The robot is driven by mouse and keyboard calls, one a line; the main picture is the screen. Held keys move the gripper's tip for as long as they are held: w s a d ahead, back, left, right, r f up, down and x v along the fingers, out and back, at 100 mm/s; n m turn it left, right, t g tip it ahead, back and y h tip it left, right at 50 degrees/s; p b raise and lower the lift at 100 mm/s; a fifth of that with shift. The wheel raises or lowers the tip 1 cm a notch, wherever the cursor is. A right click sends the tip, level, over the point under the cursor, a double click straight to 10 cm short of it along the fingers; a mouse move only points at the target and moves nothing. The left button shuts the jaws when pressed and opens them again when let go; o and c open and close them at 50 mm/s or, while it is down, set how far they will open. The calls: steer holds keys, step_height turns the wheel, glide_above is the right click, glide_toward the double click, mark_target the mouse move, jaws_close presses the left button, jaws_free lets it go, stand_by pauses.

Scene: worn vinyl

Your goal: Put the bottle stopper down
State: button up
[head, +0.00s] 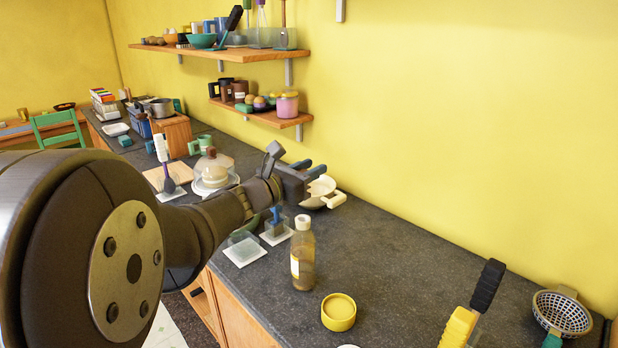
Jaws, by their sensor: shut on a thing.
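My gripper (309,169) is above the dark counter (400,262), near the middle of the view. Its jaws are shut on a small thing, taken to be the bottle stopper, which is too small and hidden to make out. A brownish see-through bottle (303,262) with a pale label and a white top stands upright on the counter, below and in front of the gripper in the picture. I cannot tell whether the white top is a cap or the neck.
A yellow round tub (338,312) stands beside the bottle. A glass box (244,246) is to the left. A basket (562,312) stands far right.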

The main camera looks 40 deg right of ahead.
stand_by(0.4)
steer(key=shift+m+g, duration=0.5)
steer(key=shift+g, duration=0.3)
steer(key=w+a+f, duration=0.2)
steer(key=a+f, duration=0.2)
steer(key=f, duration=0.3)
steer(key=w+a+f, duration=0.3)
steer(key=a+f, duration=0.1)
steer(key=f, duration=0.4)
steer(key=w+a+f, duration=0.3)
steer(key=f, duration=0.5)
steer(key=shift+w+a+f, duration=0.2)
steer(key=shift+w+a, duration=0.05)
steer(key=shift+a, duration=0.15)
steer(key=shift+f, duration=2.35)
steer(key=shift+f, duration=0.2)
steer(key=o, duration=1.1)
